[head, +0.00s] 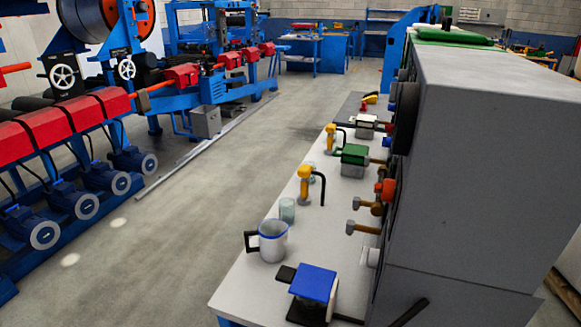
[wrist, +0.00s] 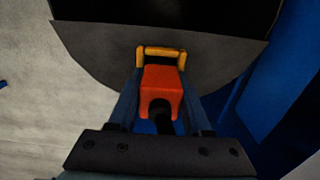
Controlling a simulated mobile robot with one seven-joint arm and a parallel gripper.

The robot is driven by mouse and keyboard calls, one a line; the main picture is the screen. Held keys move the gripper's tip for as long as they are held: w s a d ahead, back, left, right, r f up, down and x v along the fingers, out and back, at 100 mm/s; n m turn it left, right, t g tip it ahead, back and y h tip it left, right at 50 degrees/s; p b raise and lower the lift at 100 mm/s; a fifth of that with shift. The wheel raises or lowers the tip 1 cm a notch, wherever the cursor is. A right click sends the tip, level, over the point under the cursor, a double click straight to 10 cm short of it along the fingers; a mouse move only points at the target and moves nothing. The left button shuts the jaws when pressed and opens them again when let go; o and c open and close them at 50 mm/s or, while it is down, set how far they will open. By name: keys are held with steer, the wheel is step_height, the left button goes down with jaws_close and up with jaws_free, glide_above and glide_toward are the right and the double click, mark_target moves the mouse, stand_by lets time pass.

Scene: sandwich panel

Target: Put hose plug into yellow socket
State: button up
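In the wrist view, my gripper (wrist: 160,78) has its two fingers on either side of an orange-red block (wrist: 162,83), which looks like the hose plug. The fingers appear closed on its sides. A dark round end or hose (wrist: 160,110) comes from the block toward the camera. A yellow U-shaped piece (wrist: 161,51) sits at the block's far end, between the fingertips. It may be the yellow socket; whether the block is inside it or only in front of it, I cannot tell. I cannot make out my gripper in the head view.
In the head view, a grey cabinet (head: 480,170) stands at the right of a white table (head: 250,287). On the table are a mug (head: 272,242), a glass (head: 287,210), a blue-topped box (head: 314,283) and yellow fittings with black hoses (head: 305,186). Open floor (head: 190,210) lies left.

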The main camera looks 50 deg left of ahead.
steer(key=o, duration=0.5)
steer(key=shift+c, duration=0.2)
step_height(320, 180, up, 13)
steer(key=p, duration=0.2)
steer(key=shift+p, duration=0.3)
